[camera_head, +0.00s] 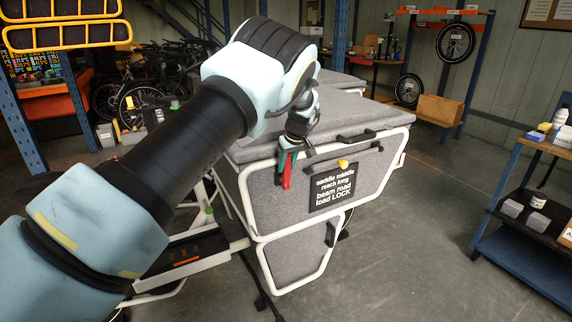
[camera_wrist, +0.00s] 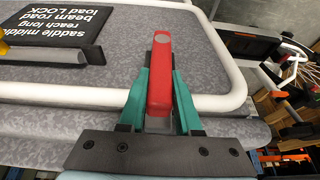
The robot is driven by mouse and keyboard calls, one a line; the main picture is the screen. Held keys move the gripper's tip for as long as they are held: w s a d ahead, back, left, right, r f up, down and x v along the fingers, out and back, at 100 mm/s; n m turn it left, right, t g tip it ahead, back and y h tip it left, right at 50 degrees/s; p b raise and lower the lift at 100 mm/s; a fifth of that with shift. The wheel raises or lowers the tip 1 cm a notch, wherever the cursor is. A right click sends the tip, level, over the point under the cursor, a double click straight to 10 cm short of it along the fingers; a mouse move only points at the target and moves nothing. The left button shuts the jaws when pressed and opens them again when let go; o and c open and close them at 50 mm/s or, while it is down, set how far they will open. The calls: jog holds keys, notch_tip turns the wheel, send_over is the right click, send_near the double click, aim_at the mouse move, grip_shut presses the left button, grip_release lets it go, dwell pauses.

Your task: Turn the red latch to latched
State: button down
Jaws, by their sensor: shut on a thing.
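The red latch (camera_head: 287,178) is a long red lever at the left end of the grey box's front. It points roughly down in the head view. In the wrist view the latch (camera_wrist: 160,85) stands upright between two green fingers. A pale round spot marks its far end. My gripper (camera_head: 286,163) is shut on the latch, with one finger along each side; it also shows in the wrist view (camera_wrist: 160,72). The latch's mount is hidden behind my gripper. The grey box panel (camera_head: 270,200) has a white tube frame.
A black sign (camera_head: 333,187) with white text, a yellow knob (camera_head: 343,163) and a black handle (camera_head: 357,136) are right of the latch. A blue shelf unit (camera_head: 525,258) stands at the right. The floor between it and the box is clear.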

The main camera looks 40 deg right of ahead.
jog(key=c, duration=0.6)
grip_release()
jog(key=b+v, duration=0.3)
jog(key=v, duration=0.7)
jog(key=shift+r+b, duration=0.35)
jog(key=shift+b, duration=0.05)
jog(key=shift+s, duration=0.1)
